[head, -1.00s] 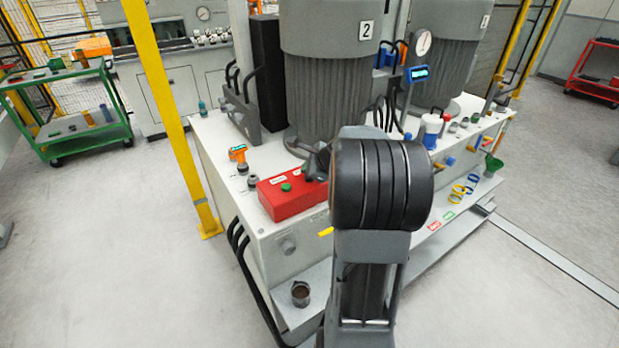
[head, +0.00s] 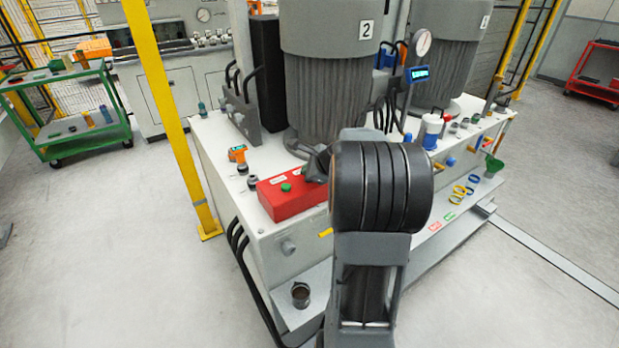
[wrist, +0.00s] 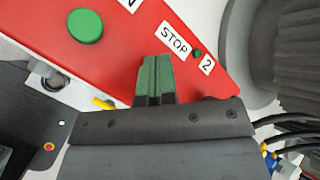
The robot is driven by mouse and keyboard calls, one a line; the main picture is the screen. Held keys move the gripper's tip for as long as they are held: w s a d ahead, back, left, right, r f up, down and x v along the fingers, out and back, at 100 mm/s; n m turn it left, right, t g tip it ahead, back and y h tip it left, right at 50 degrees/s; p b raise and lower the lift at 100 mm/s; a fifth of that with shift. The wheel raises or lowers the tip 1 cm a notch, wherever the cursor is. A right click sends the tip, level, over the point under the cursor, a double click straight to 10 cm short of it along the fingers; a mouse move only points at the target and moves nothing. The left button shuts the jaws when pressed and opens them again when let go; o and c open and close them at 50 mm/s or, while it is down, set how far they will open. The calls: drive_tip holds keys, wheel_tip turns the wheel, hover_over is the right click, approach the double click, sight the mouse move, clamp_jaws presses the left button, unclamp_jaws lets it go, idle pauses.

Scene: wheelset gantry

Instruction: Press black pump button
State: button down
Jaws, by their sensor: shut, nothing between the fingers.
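The red control box (head: 292,198) sits on the front left of the white cabinet top. A round green button (head: 286,187) is on it; it also shows in the wrist view (wrist: 85,26). The wrist view shows a STOP label (wrist: 175,38), a small dark green spot (wrist: 197,52) and a 2 label (wrist: 207,64). I cannot make out a black button; the fingers cover part of the box below the STOP label. My gripper (wrist: 155,62) has its green fingers shut together, empty, over the red face. Whether they touch it I cannot tell.
A large grey motor marked 2 (head: 330,95) stands right behind the box. An orange device (head: 237,153) stands to its left. Black hoses (head: 237,240) run down the cabinet's front left. A yellow post (head: 165,105) rises at the left.

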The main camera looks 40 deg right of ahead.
idle(0.4)
drive_tip(key=shift+r+p, duration=0.8)
wheel_tip(320, 180, up, 5)
drive_tip(key=p, duration=0.4)
idle(1.0)
